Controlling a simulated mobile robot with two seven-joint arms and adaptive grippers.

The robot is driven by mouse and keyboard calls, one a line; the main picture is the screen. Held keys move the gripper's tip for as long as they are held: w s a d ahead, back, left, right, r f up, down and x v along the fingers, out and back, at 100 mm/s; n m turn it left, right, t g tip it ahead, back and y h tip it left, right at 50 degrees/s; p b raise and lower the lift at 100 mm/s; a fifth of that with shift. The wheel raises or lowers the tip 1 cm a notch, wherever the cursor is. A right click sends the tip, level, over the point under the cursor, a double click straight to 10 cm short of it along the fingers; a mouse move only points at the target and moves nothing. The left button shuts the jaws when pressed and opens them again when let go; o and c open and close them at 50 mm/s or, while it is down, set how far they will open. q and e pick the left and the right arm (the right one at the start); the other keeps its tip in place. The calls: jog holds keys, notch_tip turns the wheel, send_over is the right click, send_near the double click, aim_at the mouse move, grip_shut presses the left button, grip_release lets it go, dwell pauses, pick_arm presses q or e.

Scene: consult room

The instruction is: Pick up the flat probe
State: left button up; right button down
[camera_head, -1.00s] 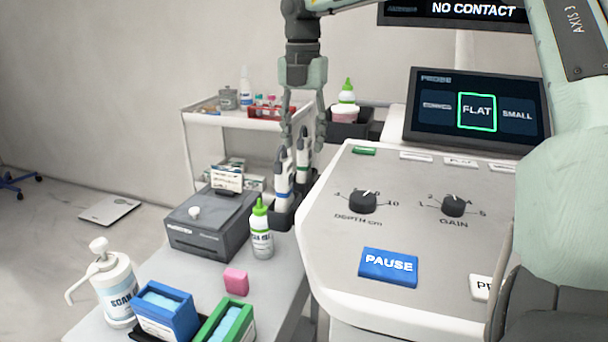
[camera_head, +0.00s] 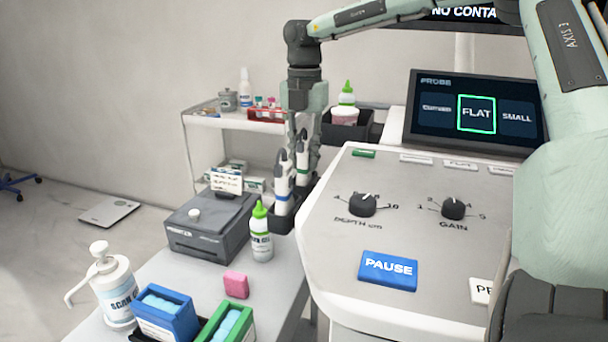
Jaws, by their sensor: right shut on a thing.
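Two slim white probes with dark tops stand upright in a dark holder (camera_head: 284,222) at the left edge of the console. The near probe (camera_head: 283,190) has a blue band. The far probe (camera_head: 303,170) stands just behind it, to the right. My right gripper (camera_head: 305,158) points down from above, its fingers shut on the far probe, which still appears to be in the holder. The fingertips are partly hidden behind the probes. The screen (camera_head: 477,112) has "FLAT" framed in green. I cannot read a label on either probe. My left gripper is out of view.
A green-capped gel bottle (camera_head: 261,235) and a grey box (camera_head: 208,226) stand close left of the holder. The console (camera_head: 400,220) borders it on the right. A pink block (camera_head: 236,285), a blue box (camera_head: 165,314) and a pump bottle (camera_head: 112,290) are nearer.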

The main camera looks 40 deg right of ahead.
aim_at(304, 127)
jog(key=shift+r, duration=0.1)
notch_tip(304, 127, up, 10)
jog(key=shift+f, duration=0.1)
dwell(0.5)
